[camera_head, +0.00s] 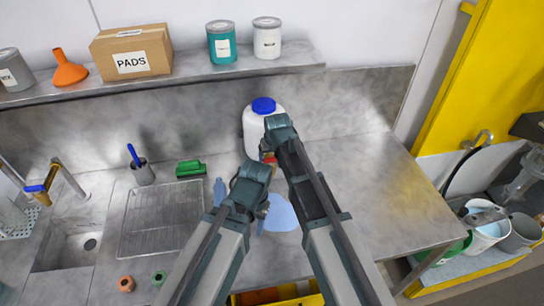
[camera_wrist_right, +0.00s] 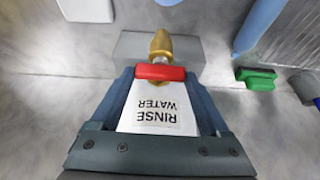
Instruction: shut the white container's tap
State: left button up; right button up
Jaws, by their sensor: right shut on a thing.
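The white container (camera_head: 252,135) with a blue lid stands upright at the back of the counter, partly hidden by my right arm. The right wrist view shows its upside-down RINSE WATER label (camera_wrist_right: 155,114), red tap handle (camera_wrist_right: 160,72) and brass spout (camera_wrist_right: 160,45). The red handle lies crosswise to the spout. My right gripper (camera_wrist_right: 160,82) has one finger at each end of the handle and is shut on it; it also shows in the head view (camera_head: 268,158). My left gripper (camera_head: 262,213) is nearer the front, mostly hidden behind its own wrist, so its jaws are unclear.
A pale blue flat patch (camera_head: 281,212) lies on the counter in front of the container. A green brush (camera_head: 190,168), a cup with a blue handle (camera_head: 143,172) and a sink (camera_head: 80,243) are to the left. The counter at right (camera_head: 375,190) is clear.

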jog(key=o, duration=1.2)
jog(key=shift+r, duration=0.1)
jog(key=p+v, duration=1.2)
jog(key=v, duration=0.1)
jog(key=shift+r+p, duration=0.35)
jog(key=shift+p, duration=0.05)
jog(key=shift+s+d, duration=0.1)
